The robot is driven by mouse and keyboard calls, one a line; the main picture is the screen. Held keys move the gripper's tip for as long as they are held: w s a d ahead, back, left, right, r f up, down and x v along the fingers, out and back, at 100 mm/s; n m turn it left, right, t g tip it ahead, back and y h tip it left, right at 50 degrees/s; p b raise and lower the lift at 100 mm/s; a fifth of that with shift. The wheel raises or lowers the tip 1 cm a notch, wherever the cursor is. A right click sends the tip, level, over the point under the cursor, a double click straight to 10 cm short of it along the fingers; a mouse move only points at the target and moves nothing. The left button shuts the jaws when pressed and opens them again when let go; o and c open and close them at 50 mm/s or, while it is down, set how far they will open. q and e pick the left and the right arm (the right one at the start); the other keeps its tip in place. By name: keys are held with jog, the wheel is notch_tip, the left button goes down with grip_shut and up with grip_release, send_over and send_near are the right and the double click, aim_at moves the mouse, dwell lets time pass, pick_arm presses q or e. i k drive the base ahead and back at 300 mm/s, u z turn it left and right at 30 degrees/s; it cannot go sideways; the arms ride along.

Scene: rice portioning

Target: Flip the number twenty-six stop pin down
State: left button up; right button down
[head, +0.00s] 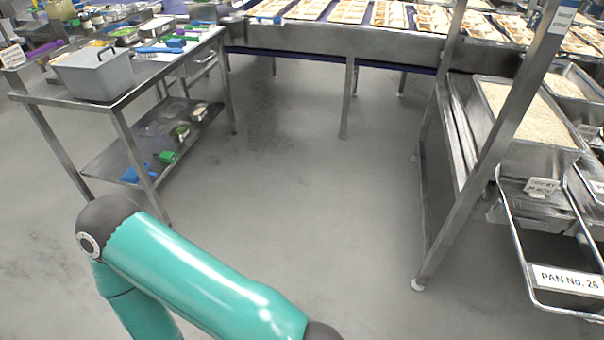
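A white label reading PAN No. 26 (567,280) hangs on the lower bar of a bent metal frame (512,222) at the right edge. Above and behind it sits a steel pan (545,155) filled with pale rice grains. A small white tag (541,187) is at the pan's near end; its text is too small to read. I cannot make out a stop pin. Neither gripper is in view. A teal link of one of my arms crosses the bottom left and centre, well left of the label.
A steel rack post (490,160) slants up in front of the pan. A steel table (105,103) with a grey bin (95,75) and utensils stands at the left. A conveyor (330,42) with food trays runs across the back. The middle floor (290,190) is clear.

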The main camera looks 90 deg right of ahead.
aim_at(492, 218)
jog(key=u, duration=1.05)
jog(key=i, duration=0.15)
jog(key=z, duration=2.45)
jog(key=i, duration=0.3)
jog(key=z, duration=2.45)
jog(key=k, duration=0.65)
jog(key=z, duration=0.4)
jog(key=i, duration=1.65)
jog(key=u, duration=0.45)
